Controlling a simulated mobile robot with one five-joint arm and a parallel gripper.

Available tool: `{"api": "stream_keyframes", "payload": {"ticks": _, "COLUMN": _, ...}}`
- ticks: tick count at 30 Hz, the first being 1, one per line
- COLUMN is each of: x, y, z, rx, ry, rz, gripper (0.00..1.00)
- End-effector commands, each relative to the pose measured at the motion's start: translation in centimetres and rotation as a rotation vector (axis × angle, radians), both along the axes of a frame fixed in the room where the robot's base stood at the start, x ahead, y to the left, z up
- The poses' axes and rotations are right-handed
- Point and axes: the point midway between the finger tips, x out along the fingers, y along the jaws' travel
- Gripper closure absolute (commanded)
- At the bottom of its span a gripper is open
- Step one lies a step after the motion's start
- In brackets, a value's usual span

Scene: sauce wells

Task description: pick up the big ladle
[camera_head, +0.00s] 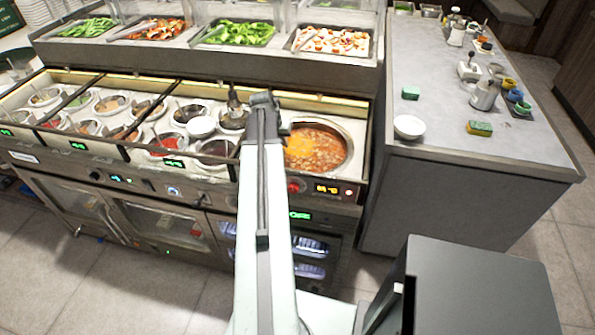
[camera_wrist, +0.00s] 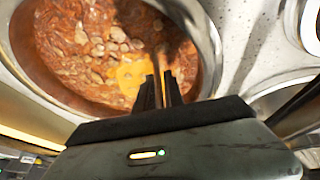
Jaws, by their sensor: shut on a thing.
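In the wrist view, my gripper (camera_wrist: 160,88) is shut on a thin brownish handle, which I take to be the big ladle's (camera_wrist: 158,62). The handle shows just past the fingertips, over the large round pot of chunky red-brown stew (camera_wrist: 75,45). A yellow-orange patch lies in the stew beside the fingers; I cannot tell if it is the ladle's bowl or part of the food. In the head view, the stew pot (camera_head: 335,128) is at the right end of the counter. My arm reaches to its left edge and hides the fingertips and the ladle there.
Smaller sauce wells (camera_head: 170,142) run left of the pot. A shelf of food trays (camera_head: 240,33) stands behind. A grey side counter (camera_head: 440,140) at right holds a white bowl (camera_head: 409,126), sponges and several kettles and cups. A metal cone-topped item (camera_head: 235,103) is close beside my wrist.

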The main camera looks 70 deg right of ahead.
Motion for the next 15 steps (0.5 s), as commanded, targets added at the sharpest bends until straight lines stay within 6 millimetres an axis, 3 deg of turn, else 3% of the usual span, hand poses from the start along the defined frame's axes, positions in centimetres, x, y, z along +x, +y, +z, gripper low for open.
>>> {"api": "stream_keyframes", "payload": {"ticks": 8, "x": 0.0, "y": 0.0, "z": 0.7, "rx": 0.000, "ry": 0.000, "rz": 0.001, "gripper": 1.00}}
{"api": "stream_keyframes", "payload": {"ticks": 15, "x": 0.1, "y": 0.0, "z": 4.7, "rx": 0.000, "ry": 0.000, "rz": 0.001, "gripper": 1.00}}
